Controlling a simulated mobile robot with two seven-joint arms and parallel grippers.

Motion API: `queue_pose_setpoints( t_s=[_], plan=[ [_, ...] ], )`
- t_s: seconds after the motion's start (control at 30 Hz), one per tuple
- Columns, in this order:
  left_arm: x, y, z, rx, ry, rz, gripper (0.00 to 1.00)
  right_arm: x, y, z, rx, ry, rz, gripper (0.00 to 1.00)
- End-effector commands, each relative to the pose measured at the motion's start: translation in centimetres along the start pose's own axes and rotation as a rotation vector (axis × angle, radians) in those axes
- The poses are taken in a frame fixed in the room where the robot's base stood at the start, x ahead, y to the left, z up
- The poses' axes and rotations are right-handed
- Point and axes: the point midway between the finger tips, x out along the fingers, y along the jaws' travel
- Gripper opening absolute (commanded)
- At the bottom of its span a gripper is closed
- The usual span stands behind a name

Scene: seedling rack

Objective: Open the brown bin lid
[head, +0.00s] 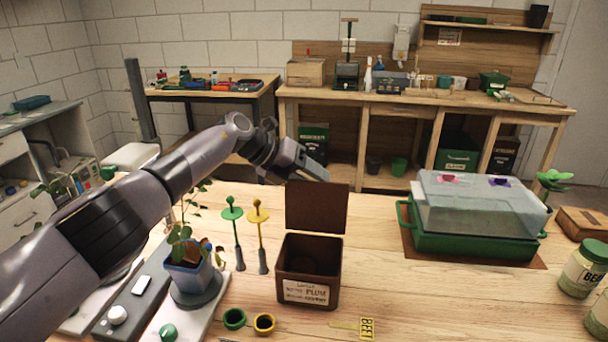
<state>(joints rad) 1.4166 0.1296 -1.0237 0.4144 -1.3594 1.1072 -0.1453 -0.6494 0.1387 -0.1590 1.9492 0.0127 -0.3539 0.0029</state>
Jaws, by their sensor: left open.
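The brown bin (290,262) stands on the wooden table near the middle of the head view, with a paper label on its front. Its brown lid (317,210) stands upright at the bin's back edge, so the bin's mouth is uncovered and its dark inside shows. My left arm reaches in from the left. My left gripper (318,172) is open, just above the lid's top edge in the picture. I cannot tell whether it touches the lid. My right gripper is out of view.
Left of the bin stand a yellow stake (262,235), a green stake (238,230) and a potted plant (188,272). Small green (234,318) and yellow (264,324) cups sit in front. A green propagator (470,245) with a clear cover stands right; bare table lies between.

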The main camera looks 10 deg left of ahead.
Motion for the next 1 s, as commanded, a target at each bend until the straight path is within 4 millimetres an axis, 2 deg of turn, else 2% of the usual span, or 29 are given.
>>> queue_pose_setpoints(
  t_s=[0.37, 0.7, 1.0],
  plan=[
    [-2.6, 0.1, -0.1, 0.001, 0.0, 0.001, 0.49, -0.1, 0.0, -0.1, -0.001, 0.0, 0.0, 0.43],
    [-6.5, 0.2, 0.0, 0.0, -0.003, 0.003, 0.49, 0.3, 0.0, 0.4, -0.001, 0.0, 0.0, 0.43],
    [-7.2, 0.2, 0.0, -0.002, -0.001, 0.003, 0.49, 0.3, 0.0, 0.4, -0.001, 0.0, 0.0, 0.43]
  ],
)
